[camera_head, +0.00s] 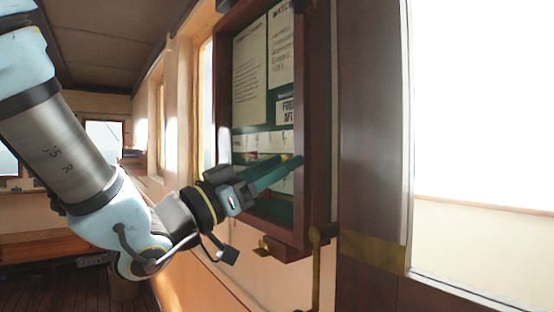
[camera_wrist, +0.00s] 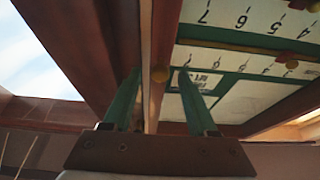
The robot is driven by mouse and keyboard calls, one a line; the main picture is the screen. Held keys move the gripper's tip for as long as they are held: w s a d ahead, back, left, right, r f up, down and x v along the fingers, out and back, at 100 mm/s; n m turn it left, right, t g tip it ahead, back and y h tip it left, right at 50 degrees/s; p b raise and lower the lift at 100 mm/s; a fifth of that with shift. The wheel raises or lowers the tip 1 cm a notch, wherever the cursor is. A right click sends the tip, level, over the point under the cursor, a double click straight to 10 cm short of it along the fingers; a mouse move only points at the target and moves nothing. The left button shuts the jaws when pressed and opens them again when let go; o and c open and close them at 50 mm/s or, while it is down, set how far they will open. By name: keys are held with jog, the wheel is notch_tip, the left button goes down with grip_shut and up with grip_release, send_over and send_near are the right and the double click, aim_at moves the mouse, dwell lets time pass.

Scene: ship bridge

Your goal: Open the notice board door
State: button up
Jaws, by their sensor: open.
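The notice board (camera_head: 250,75) is a dark wooden case on the wall at the picture's upper middle, with a green back and white papers. Its right wooden frame (camera_head: 314,90) stands upright. My gripper (camera_head: 294,160) has its green fingers at the lower part of the board, near that frame. In the wrist view my gripper (camera_wrist: 159,76) is open, with one finger on either side of a wooden edge (camera_wrist: 165,35). I cannot tell whether the fingers touch the wood, or whether the door is ajar.
A brass fitting (camera_head: 268,247) sits under the board. A brass rail (camera_head: 317,270) runs down the wall at its right. A dark wooden post (camera_head: 370,140) and a bright window (camera_head: 485,100) lie further right. The floor (camera_head: 75,285) at left looks clear.

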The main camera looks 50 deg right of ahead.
jog(key=shift+c, duration=0.3)
grip_shut()
dwell(1.1)
